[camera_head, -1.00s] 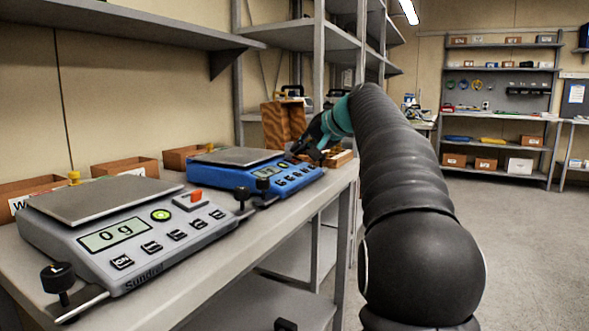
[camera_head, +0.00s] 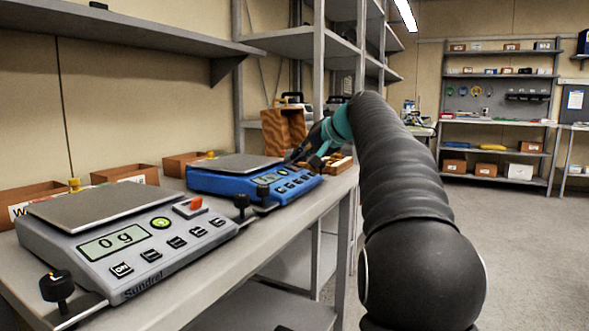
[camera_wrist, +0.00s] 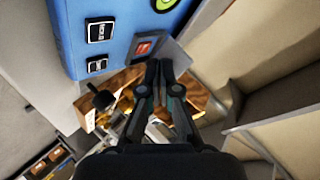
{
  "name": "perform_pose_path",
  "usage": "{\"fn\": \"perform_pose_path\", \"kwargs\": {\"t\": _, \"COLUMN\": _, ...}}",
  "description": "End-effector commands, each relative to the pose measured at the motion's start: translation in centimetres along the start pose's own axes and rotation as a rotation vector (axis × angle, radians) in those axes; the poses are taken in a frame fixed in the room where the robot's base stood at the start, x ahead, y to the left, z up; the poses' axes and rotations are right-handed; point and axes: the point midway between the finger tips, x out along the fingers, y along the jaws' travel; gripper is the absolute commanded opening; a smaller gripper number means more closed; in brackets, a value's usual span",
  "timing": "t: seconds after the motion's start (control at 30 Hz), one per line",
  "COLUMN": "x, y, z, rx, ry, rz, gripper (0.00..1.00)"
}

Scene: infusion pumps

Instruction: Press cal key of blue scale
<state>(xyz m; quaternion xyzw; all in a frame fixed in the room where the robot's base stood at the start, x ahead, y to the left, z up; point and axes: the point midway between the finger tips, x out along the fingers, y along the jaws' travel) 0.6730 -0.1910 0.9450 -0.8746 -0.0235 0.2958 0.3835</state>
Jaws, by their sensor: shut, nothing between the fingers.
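The blue scale (camera_head: 225,182) stands on the bench behind the grey scale, with a metal pan and a row of dark keys on its sloped front. In the wrist view the blue scale (camera_wrist: 118,12) fills the top. Two black keys (camera_wrist: 100,30) show there, their labels too blurred to read; I cannot tell which is cal. A red switch (camera_wrist: 143,47) in a grey housing and part of a green round mark (camera_wrist: 165,3) also show. My gripper (camera_wrist: 160,66) is shut and empty, its tips by the housing's edge. In the head view my gripper (camera_head: 296,156) is at the scale's right end.
A grey scale (camera_head: 125,235) reading 0 g stands nearer on the bench. Open cardboard boxes (camera_head: 125,174) line the wall. A wooden block-like object (camera_head: 284,130) stands behind my gripper. Metal shelving (camera_head: 325,80) rises behind. Floor at right (camera_head: 520,240) is clear.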

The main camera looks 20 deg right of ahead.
Motion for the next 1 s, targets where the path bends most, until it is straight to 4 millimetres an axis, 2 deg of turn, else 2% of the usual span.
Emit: {"fn": "perform_pose_path", "kwargs": {"t": 1.0, "x": 0.59, "y": 0.42, "z": 0.44, "rx": 0.0, "ry": 0.0, "rz": 0.0, "gripper": 0.0}}
